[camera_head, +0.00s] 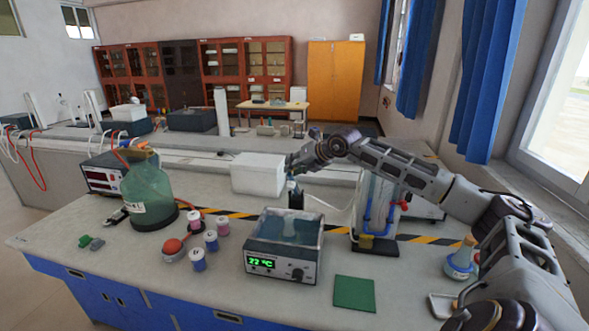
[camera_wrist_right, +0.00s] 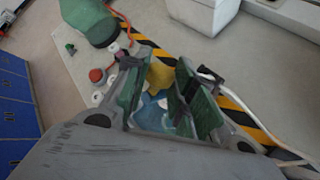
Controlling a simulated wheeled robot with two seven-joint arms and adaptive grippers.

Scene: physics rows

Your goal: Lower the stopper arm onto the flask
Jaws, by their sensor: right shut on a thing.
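My right gripper (camera_head: 293,172) reaches in from the right and is above and behind the water bath (camera_head: 258,266). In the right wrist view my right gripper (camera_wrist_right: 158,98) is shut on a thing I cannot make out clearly. A yellow piece (camera_wrist_right: 160,75) and a blue patch (camera_wrist_right: 150,108) show between its green-padded fingers. I cannot tell which part is the stopper arm. A small conical flask (camera_head: 461,262) with bluish contents and a tan top stands at the right of the bench. A large green bottle (camera_head: 148,190) stands at the left. My left gripper is not in view.
Several small capped bottles (camera_head: 197,258) and a red ball-topped item (camera_head: 172,247) stand left of the bath. A green mat (camera_head: 354,293) lies right of it. Glassware with blue tubing (camera_head: 376,210) and a white box (camera_head: 257,174) stand behind.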

